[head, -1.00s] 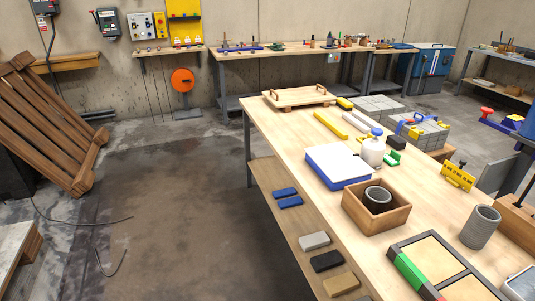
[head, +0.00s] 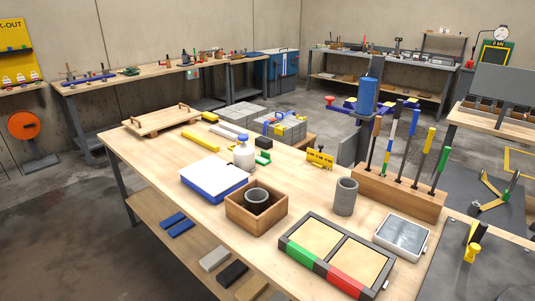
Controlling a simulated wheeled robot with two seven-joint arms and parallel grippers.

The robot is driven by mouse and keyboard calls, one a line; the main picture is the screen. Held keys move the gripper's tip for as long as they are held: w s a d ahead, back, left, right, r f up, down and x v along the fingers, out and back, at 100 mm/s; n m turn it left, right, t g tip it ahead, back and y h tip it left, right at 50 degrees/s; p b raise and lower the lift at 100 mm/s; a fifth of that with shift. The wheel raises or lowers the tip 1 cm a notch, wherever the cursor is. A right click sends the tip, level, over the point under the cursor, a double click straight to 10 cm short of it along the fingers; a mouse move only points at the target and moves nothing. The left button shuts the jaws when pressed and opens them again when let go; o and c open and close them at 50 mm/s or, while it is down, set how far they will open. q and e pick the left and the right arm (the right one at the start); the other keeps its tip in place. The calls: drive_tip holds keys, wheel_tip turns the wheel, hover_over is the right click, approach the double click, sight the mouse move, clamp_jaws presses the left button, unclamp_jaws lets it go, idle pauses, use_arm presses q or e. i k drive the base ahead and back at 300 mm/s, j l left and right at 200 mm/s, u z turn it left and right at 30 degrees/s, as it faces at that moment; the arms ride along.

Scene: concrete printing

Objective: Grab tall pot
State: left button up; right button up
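A tall grey ribbed pot (head: 345,197) stands upright on the wooden table (head: 170,184), right of the middle in the head view. It stands apart from its neighbours, with a tool rack behind it on the right. A shorter dark grey pot (head: 257,199) sits inside an open wooden box (head: 240,217) to its left. Neither of my grippers shows in the head view.
Around the tall pot are a framed two-panel tray (head: 317,262) in front, a clear-lidded box (head: 401,236) at right, a wooden rack of upright tools (head: 398,195) and a yellow bracket (head: 320,159) behind. A white bottle (head: 243,155) stands near a blue-white box (head: 214,178).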

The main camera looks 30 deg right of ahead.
sight(347, 189)
drive_tip(key=z, duration=1.4)
